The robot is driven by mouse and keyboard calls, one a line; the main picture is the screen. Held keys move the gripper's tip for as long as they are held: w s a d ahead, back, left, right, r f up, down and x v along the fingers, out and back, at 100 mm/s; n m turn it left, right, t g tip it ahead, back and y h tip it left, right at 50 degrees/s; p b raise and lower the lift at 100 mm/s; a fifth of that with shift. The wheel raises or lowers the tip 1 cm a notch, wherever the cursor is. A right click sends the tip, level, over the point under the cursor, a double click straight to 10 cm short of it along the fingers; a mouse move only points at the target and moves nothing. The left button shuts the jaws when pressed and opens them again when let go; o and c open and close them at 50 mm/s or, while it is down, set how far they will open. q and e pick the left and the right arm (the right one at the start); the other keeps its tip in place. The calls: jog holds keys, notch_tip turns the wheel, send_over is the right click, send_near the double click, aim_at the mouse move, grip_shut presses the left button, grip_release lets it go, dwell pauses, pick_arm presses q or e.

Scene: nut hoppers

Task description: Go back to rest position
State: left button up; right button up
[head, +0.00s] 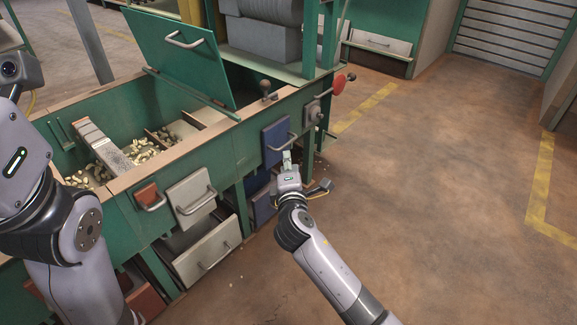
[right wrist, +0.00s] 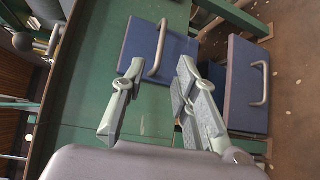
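My right gripper (head: 288,160) is in front of the green hopper machine, close to the upper blue drawer (head: 272,146) and its handle. In the right wrist view the two fingers of this gripper (right wrist: 155,78) stand apart with nothing between them. The upper blue drawer (right wrist: 178,46) and its handle show beyond the fingertips; I cannot tell how near they are. My left arm rises along the left edge of the head view, bent upward, and its gripper is out of the picture.
The green hopper (head: 245,147) has a raised lid (head: 180,60) and holds nuts (head: 140,153). A white drawer (head: 191,199) and a red drawer (head: 147,195) are on its front. A lower white drawer (head: 208,254) stands out. A lower blue drawer (right wrist: 243,85) is nearby. Open floor (head: 430,190) lies right.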

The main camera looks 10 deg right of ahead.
jog(key=shift+s, duration=0.25)
